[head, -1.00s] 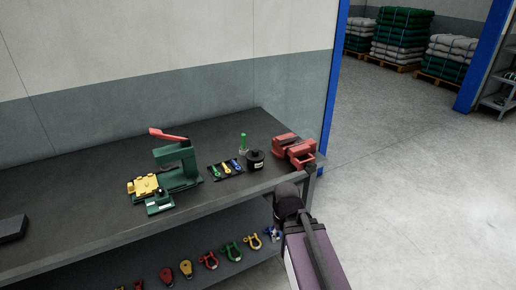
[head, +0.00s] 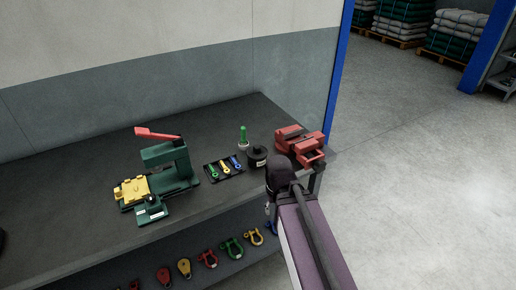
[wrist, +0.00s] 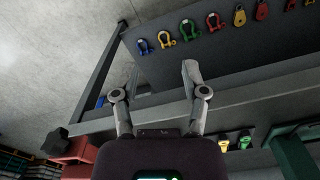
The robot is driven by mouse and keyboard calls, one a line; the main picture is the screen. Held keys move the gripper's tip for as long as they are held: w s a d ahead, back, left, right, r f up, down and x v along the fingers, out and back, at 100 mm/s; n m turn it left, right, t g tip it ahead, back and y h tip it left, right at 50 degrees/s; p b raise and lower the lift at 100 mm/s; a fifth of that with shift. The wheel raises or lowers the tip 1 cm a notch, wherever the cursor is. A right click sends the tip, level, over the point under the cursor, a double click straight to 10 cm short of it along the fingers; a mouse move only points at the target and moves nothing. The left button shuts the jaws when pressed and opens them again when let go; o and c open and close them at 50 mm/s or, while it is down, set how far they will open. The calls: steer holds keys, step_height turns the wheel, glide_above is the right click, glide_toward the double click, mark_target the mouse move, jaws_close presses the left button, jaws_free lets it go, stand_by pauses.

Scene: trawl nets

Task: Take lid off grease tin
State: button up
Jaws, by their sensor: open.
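The grease tin (head: 257,158) is a small dark round tin with a pale label and a black lid (head: 257,149) with a knob. It stands upright near the bench's right end, lid on. My gripper (wrist: 163,75) is open and empty in the wrist view, its two fingers apart over the bench's front edge. In the head view my dark wrist is just in front and right of the tin, and the fingers are hidden there. I cannot make out the tin in the wrist view; my gripper body covers that part.
A red vise (head: 299,145) stands close right of the tin. A spanner tray (head: 224,176) and a green-handled item (head: 243,139) are on its left. A green press (head: 168,168) is further left on the bench (head: 75,192).

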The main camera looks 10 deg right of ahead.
steer(key=shift+w, duration=0.1)
steer(key=shift+o, duration=1.2)
step_height(320, 180, up, 16)
steer(key=r+n+p, duration=0.1)
steer(key=n+p, duration=0.3)
steer(key=p, duration=1.2)
glide_above(257, 147)
steer(key=shift+w+d+f, duration=0.1)
steer(key=shift+w+f, duration=0.05)
steer(key=shift+f, duration=0.15)
step_height(257, 147, down, 9)
steer(key=b, duration=0.8)
steer(key=shift+r, duration=0.2)
steer(key=shift+f, duration=0.1)
steer(key=shift+f+b, duration=2.5)
steer(key=shift+b, duration=0.25)
